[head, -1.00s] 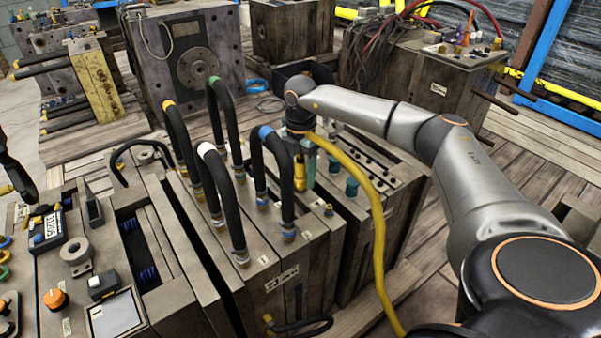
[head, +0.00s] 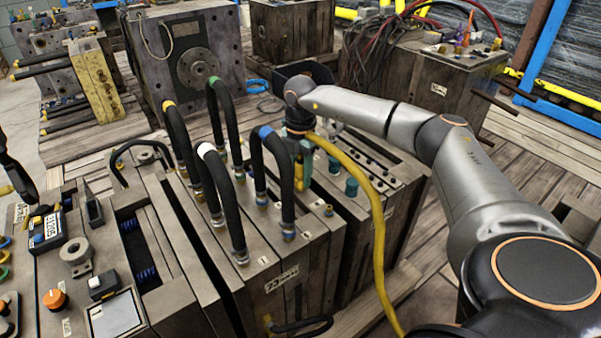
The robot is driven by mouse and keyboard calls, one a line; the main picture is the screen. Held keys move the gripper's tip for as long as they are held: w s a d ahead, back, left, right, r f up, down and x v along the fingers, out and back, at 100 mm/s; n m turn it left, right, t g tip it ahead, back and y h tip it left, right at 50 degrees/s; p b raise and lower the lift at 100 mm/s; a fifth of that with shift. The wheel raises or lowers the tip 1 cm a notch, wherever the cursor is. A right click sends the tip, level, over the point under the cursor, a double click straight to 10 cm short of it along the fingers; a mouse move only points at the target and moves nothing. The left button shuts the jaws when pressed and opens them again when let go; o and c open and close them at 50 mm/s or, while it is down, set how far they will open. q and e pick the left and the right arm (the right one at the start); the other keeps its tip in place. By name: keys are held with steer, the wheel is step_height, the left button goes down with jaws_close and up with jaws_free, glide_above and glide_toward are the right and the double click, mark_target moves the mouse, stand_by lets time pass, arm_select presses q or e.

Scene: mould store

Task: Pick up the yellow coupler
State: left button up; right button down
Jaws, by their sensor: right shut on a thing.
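The yellow coupler (head: 299,176) is a small upright yellow piece among the fittings on the mould block behind the blue-banded hose. A yellow hose (head: 376,225) arches from the same place down to the floor. My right gripper (head: 303,160) points down there, its teal fingers shut on the yellow coupler. The coupler's lower end is partly hidden by the black hose in front, so I cannot tell whether it touches the block. My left gripper (head: 22,185) shows only in part at the left edge; its jaws are not clear.
Black looped hoses with yellow (head: 168,105), white (head: 205,149), green (head: 213,80) and blue (head: 265,132) bands rise close left of my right gripper. A teal fitting (head: 351,187) stands to its right. A labelled device (head: 46,232) lies at the left.

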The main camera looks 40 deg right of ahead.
mark_target(300, 157)
steer(key=shift+r, duration=0.15)
step_height(300, 157, up, 9)
steer(key=p, duration=0.3)
steer(key=shift+f, duration=0.2)
arm_select(q)
steer(key=shift+a+r+m+p, duration=0.2)
steer(key=shift+r+m+p, duration=0.1)
steer(key=shift+r, duration=1.5)
arm_select(e)
steer(key=shift+r, duration=0.6)
